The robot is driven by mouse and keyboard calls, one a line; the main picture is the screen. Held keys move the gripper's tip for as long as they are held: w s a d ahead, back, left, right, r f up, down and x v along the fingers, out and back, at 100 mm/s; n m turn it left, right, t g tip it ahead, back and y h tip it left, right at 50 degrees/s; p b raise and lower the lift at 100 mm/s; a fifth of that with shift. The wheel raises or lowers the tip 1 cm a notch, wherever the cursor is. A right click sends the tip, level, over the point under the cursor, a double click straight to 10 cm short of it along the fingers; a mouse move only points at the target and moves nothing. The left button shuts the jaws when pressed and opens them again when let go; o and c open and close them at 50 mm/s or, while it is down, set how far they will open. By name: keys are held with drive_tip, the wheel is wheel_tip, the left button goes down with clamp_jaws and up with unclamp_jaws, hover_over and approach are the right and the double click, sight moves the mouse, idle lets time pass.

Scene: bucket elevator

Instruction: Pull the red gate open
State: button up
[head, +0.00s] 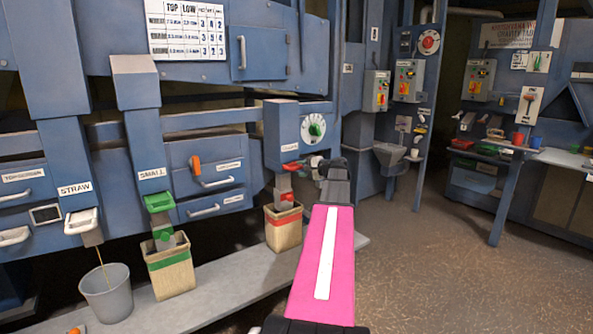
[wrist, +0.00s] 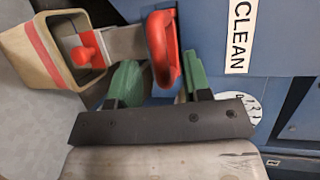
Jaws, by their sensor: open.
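The red gate (head: 291,167) is a small red scoop-shaped handle under the CLEAN label on the blue machine's spout. In the wrist view the red gate (wrist: 165,50) hangs by a grey metal slide, its lower end between the two green fingers of my gripper (wrist: 160,72). The fingers are apart, one on each side of it; I cannot tell whether either touches it. In the head view my gripper (head: 322,168) is just right of the gate, its fingers mostly hidden by my pink arm.
A red knob (head: 287,196) sits below the gate, above a tan sack-like bin (head: 283,232). A green gate (head: 159,202) marked SMALL and a white gate (head: 82,222) marked STRAW are to the left. A dial (head: 317,130) is above. Open floor (head: 450,270) lies right.

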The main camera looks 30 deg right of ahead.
sight(298, 168)
drive_tip(key=shift+x, duration=1.6)
clamp_jaws()
drive_tip(key=s, duration=0.6)
drive_tip(key=shift+s+d, duration=0.15)
drive_tip(key=shift+s, duration=0.1)
unclamp_jaws()
drive_tip(key=shift+s, duration=0.1)
drive_tip(key=shift+d, duration=0.1)
